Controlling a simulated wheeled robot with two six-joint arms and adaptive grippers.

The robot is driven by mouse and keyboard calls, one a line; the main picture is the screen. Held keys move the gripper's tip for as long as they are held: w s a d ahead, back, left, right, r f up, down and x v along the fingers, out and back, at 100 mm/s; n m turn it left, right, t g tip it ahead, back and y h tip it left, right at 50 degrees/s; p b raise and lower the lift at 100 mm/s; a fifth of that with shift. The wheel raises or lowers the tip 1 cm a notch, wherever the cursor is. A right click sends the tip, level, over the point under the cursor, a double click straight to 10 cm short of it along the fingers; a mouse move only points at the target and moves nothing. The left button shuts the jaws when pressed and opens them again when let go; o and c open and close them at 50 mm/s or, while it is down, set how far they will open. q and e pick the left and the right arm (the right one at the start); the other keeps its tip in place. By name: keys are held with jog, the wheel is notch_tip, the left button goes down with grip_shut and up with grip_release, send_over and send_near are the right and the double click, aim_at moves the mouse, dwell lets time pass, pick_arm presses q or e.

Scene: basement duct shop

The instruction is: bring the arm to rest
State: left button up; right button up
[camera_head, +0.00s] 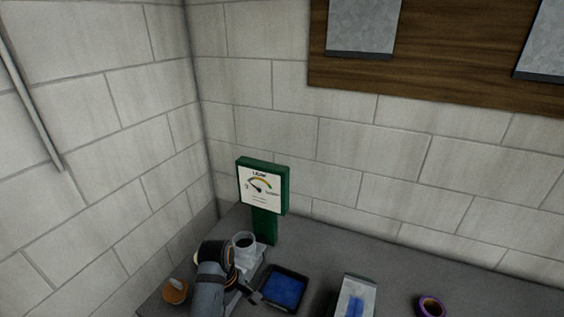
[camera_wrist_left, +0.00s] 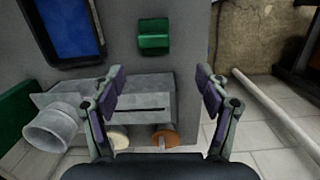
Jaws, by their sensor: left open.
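My left arm comes in at the bottom of the head view, and my left gripper (camera_head: 252,295) is small and partly hidden there, close to the left side of a dark tray. In the left wrist view my left gripper (camera_wrist_left: 161,82) has its two fingers spread wide, with nothing held between them. Beyond the fingers is a grey metal fitting (camera_wrist_left: 146,103) with a round collar. It also shows in the head view (camera_head: 245,241), beside my arm. My right gripper is in neither view.
A dark tray with a blue inside (camera_head: 284,289) lies right of my arm. A green gauge stand (camera_head: 266,225) stands behind. A brown round object (camera_head: 175,291) is at the left; a grey box (camera_head: 356,296) and purple ring (camera_head: 431,306) lie right. Block walls enclose the bench corner.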

pick_arm(q)
jog(key=s+a+r+m+t+y, duration=0.1)
jog(key=s+a+m+t, duration=0.1)
jog(key=s+a+m, duration=0.35)
jog(key=s+a+m+t+y, duration=0.1)
jog(key=s+a+m+t, duration=0.15)
jog(key=s+m, duration=0.55)
jog(key=s+a+f+g+b, duration=0.15)
jog(key=f+b, duration=0.25)
jog(key=f, duration=1.3)
jog(key=s+a+f+b, duration=0.15)
jog(key=f+b, duration=0.25)
jog(key=f, duration=1.3)
jog(key=s+a+f+g+b, duration=0.1)
jog(key=s+f+b, duration=0.4)
jog(key=s+f, duration=1.3)
notch_tip(320, 180, down, 4)
jog(key=shift+a+r+g, duration=0.25)
jog(key=shift+a+g, duration=0.05)
jog(key=shift+s, duration=0.1)
